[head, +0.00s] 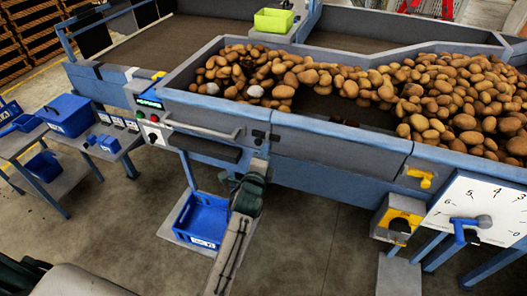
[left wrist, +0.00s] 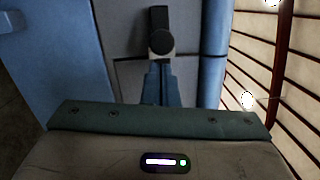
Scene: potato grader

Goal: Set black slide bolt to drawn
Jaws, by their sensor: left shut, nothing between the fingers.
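My left gripper (head: 261,160) is just below the bolt in the head view. In the left wrist view its fingers (left wrist: 159,68) are shut and empty, with the tips right at the lower edge of the knob. I cannot tell whether they touch it. My right gripper is in neither view.
A handrail (head: 203,130) and a control panel (head: 152,117) are left of the bolt. A blue crate (head: 203,219) stands below. A yellow handle (head: 421,177) and a white dial (head: 480,211) are to the right. Potatoes (head: 340,82) fill much of the trough.

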